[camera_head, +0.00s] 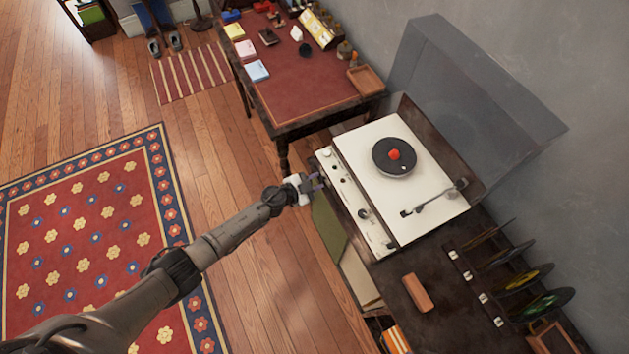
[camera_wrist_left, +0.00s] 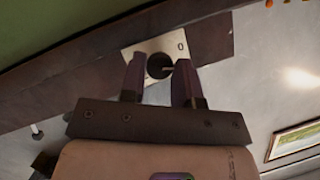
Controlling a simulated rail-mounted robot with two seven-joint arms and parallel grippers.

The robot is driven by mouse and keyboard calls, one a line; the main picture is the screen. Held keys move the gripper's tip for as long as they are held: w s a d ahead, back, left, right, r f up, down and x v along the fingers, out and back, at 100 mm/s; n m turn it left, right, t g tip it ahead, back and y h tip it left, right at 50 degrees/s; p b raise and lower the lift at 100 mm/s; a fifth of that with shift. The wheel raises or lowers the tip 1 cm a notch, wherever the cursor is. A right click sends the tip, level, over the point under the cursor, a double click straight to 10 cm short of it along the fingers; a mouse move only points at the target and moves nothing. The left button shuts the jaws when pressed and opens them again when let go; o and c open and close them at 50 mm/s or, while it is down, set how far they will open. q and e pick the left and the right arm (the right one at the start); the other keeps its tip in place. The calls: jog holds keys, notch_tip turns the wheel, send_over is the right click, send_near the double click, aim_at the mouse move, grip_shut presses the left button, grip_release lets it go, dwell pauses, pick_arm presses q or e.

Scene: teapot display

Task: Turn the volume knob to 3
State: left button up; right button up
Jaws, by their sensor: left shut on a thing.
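The record player (camera_head: 400,175) has a pale front panel (camera_head: 352,203) with several knobs. A pale plate (camera_wrist_left: 170,47) behind the knob carries a mark like a 0. Other scale marks are hidden or too small to read, so I cannot tell the knob's setting. My right gripper is not in view.
A raised clear lid (camera_head: 470,100) stands behind the turntable. Records stand in a rack (camera_head: 480,285) at the right, and a brown block (camera_head: 417,292) lies on the cabinet. A red-topped desk (camera_head: 300,80) stands beyond. The floor (camera_head: 225,170) beside my left arm is clear.

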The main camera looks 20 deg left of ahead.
pick_arm(q)
jog(key=o, duration=0.9)
jog(key=p+v, duration=0.4)
jog(key=v, duration=1)
